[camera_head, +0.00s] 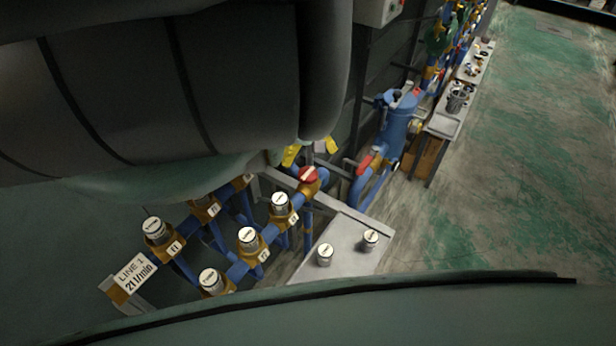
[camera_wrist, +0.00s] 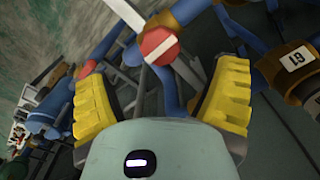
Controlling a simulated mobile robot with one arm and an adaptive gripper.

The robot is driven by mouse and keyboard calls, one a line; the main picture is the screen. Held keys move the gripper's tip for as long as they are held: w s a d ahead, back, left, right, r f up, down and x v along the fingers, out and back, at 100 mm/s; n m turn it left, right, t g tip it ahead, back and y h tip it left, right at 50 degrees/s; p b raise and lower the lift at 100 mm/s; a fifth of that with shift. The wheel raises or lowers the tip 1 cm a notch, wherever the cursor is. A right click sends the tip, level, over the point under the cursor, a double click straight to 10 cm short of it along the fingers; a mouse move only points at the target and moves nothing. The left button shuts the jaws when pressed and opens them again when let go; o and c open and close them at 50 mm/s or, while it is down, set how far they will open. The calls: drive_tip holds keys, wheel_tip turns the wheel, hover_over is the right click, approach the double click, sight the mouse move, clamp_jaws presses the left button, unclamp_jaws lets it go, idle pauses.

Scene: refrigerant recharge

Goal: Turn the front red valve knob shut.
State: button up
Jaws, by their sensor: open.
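The red valve knob (camera_head: 308,174) has a white bar across its face and sits at the end of a blue pipe with brass fittings. In the wrist view the red knob (camera_wrist: 158,46) shows ahead of the fingers, roughly between them, with its white bar slanted. My gripper (camera_head: 311,151) has yellow finger pads and is just behind the knob in the head view, partly hidden by my arm. In the wrist view my gripper (camera_wrist: 160,85) is open, with nothing between the pads. I cannot tell the exact gap to the knob.
Brass valves with white caps (camera_head: 248,238) line the blue pipes at the lower left, near a LINE 1 sign (camera_head: 132,276). A grey plate (camera_head: 338,256) holds two capped cylinders. A blue vessel (camera_head: 398,122) stands behind. The green floor at right is clear.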

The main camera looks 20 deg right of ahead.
sight(308, 173)
drive_tip(key=shift+f, duration=3.35)
drive_tip(key=shift+w, duration=0.1)
drive_tip(key=shift+c, duration=0.3)
drive_tip(key=c, duration=1.2)
drive_tip(key=shift+o, duration=0.2)
